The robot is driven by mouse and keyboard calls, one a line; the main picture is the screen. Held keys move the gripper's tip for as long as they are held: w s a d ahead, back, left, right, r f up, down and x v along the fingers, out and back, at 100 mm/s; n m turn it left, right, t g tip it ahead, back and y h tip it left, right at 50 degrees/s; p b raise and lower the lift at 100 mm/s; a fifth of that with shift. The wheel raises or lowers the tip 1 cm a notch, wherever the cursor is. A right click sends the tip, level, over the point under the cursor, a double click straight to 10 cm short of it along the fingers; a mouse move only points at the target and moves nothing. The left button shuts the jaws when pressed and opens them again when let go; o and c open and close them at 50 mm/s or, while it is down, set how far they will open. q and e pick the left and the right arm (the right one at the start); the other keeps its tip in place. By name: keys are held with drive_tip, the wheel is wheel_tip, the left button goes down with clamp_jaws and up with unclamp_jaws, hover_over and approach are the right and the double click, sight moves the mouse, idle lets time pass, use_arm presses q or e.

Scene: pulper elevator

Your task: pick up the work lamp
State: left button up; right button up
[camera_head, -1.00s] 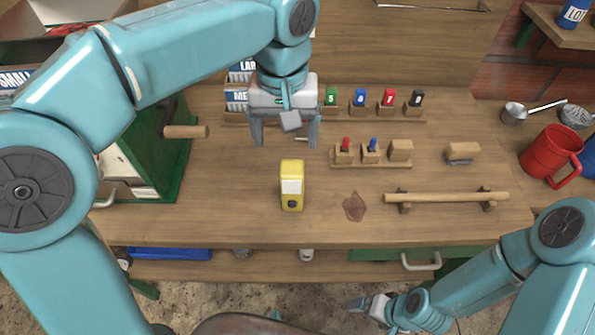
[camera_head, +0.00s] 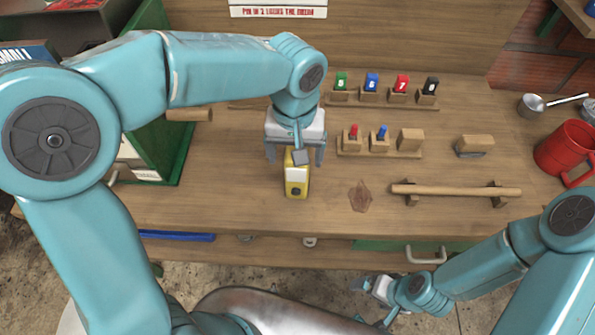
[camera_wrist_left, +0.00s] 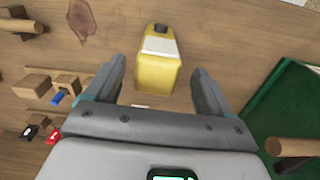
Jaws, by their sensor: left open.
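The work lamp (camera_head: 297,183) is a small yellow block with a pale panel and a dark knob. It stands on the wooden bench near its front edge. My left gripper (camera_head: 295,163) is open just above and behind it, and hides its far end in the head view. In the left wrist view the lamp (camera_wrist_left: 158,62) lies between the two spread fingers, toward their tips, with a gap on each side. My right gripper (camera_head: 370,287) hangs low in front of the bench, away from the lamp; its fingers are too small to read.
Right of the lamp are a wooden block rack (camera_head: 380,150), a wooden bar on supports (camera_head: 455,191) and a dark stain (camera_head: 360,196). A green box (camera_head: 160,150) stands left. A red mug (camera_head: 566,148) is at the far right. The bench around the lamp is clear.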

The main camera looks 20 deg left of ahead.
sight(297, 175)
use_arm(q)
drive_tip(key=f, duration=0.5)
drive_tip(key=shift+w, duration=0.25)
drive_tip(key=c, duration=1.2)
drive_tip(key=shift+d+r, duration=0.1)
drive_tip(key=shift+w+r, duration=0.1)
drive_tip(key=shift+r, duration=0.05)
